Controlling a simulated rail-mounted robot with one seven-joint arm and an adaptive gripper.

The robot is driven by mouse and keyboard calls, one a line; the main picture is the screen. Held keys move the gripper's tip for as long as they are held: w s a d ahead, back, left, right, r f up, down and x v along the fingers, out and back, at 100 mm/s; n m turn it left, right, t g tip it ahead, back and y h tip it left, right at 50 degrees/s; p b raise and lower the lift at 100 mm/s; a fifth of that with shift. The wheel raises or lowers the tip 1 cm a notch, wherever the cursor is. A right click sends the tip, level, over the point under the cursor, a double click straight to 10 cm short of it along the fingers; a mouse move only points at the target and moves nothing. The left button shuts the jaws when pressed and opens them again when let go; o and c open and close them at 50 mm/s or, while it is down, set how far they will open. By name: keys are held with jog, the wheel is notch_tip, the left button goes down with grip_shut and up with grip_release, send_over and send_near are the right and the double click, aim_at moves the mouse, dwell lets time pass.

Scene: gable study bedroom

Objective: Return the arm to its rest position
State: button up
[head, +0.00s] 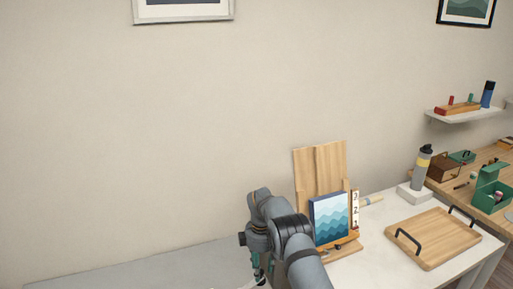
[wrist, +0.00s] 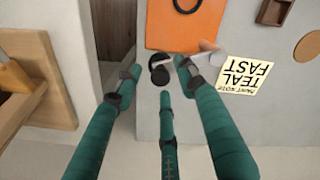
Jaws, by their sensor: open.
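My arm rises at the bottom centre of the head view, and my gripper (head: 259,277) hangs down at its end, left of the easel. In the wrist view my gripper (wrist: 167,84) has three teal fingers spread apart, so it is open. A small black piece (wrist: 158,70) and a pale grey piece (wrist: 204,66) show near the fingertips over a grey surface. I cannot tell whether a finger touches them. Nothing is clearly gripped.
A wooden easel (head: 305,164) with a blue wave picture (head: 331,217) stands close right of my arm. A wooden tray (head: 434,238) and a bottle (head: 420,168) are farther right. The wrist view shows an orange item (wrist: 172,32) and a yellow note (wrist: 248,79). The wall's left side is clear.

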jog(key=shift+r, duration=0.1)
jog(key=shift+w+r, duration=0.1)
jog(key=shift+r, duration=0.2)
notch_tip(320, 180, up, 11)
notch_tip(320, 180, down, 12)
jog(key=shift+r, duration=0.1)
jog(key=shift+s+d+m, duration=0.3)
jog(key=shift+s+m, duration=0.2)
jog(key=shift+m, duration=0.1)
dwell(1.4)
